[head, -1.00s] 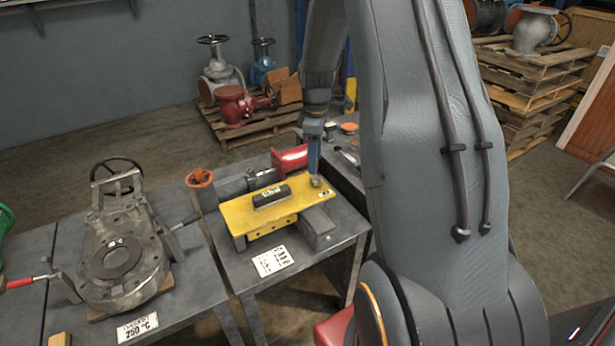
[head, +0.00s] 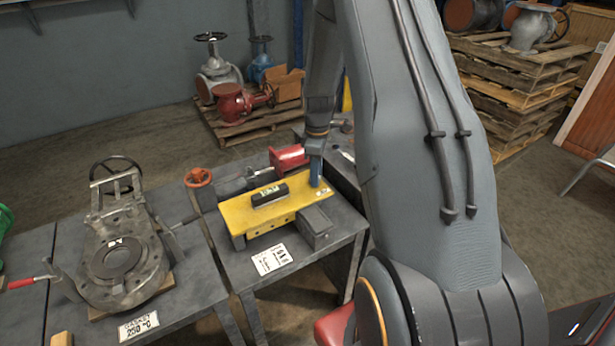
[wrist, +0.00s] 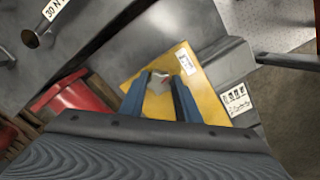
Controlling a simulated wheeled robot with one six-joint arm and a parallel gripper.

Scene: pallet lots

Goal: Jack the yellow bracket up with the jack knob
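The yellow bracket (head: 240,215) is a flat plate on the right-hand grey workbench, with a black labelled block on top. The jack knob (wrist: 159,82) is a small grey lobed knob above the plate's right end. My gripper (head: 316,184) points straight down over that end and hides the knob in the head view. In the wrist view the blue fingers of my gripper (wrist: 162,84) stand apart, one on each side of the knob. The knob nearly fills the gap at the fingertips. Whether the fingers press on it is unclear.
A grey box (head: 316,228) sits in front of the bracket's right end. A red part (head: 287,158) lies behind it, and an orange handwheel (head: 198,177) stands at the left. A grey valve body (head: 112,265) occupies the left bench.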

